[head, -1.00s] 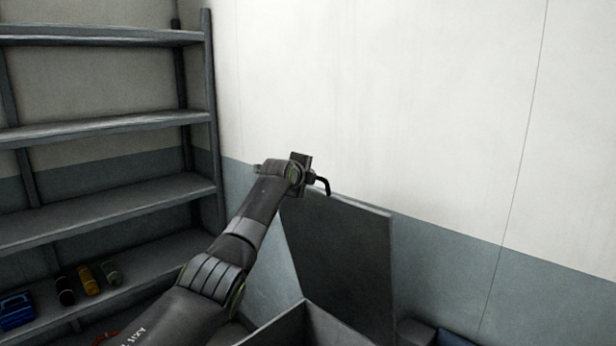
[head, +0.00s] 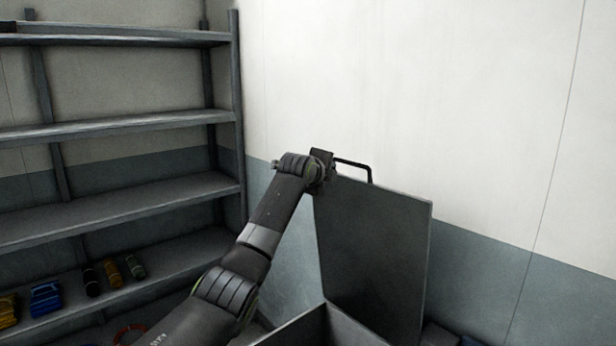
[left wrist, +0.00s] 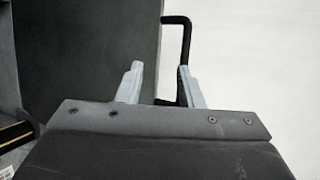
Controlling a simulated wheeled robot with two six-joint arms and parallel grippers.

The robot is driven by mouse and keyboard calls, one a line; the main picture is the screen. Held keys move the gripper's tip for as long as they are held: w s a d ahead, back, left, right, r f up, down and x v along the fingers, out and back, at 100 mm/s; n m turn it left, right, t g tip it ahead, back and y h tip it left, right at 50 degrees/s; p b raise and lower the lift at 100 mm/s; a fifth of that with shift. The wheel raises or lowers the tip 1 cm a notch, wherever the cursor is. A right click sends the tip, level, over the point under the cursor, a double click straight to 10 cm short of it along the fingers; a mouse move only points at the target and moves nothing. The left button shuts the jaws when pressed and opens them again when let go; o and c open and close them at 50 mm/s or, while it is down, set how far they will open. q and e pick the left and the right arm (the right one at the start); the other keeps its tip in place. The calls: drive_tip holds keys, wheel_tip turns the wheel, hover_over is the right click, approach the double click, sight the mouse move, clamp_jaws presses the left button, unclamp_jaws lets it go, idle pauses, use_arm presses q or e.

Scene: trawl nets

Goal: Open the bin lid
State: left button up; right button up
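The grey bin lid (head: 375,255) stands upright, hinged up from the bin (head: 345,328), whose inside shows at the bottom of the head view. A black handle (head: 356,163) sticks up from the lid's top edge. My left gripper (head: 326,168) is at the handle's left end, by the lid's top left corner; its fingers are hidden there. In the left wrist view the gripper (left wrist: 162,84) has its two fingers spread apart. The lid (left wrist: 90,55) lies beyond the left finger, and the handle (left wrist: 185,50) runs down behind the right finger. My right gripper is not in view.
A grey shelf unit (head: 120,130) stands at the left; its low shelf holds a blue item (head: 46,298), a yellow item (head: 8,310) and several small cylinders (head: 112,273). A wall (head: 500,240) is close behind the lid.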

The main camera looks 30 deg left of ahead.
use_arm(q)
drive_tip(key=b+v, duration=0.5)
drive_tip(key=v, duration=0.9)
drive_tip(key=shift+b, duration=0.3)
drive_tip(key=shift+w, duration=0.15)
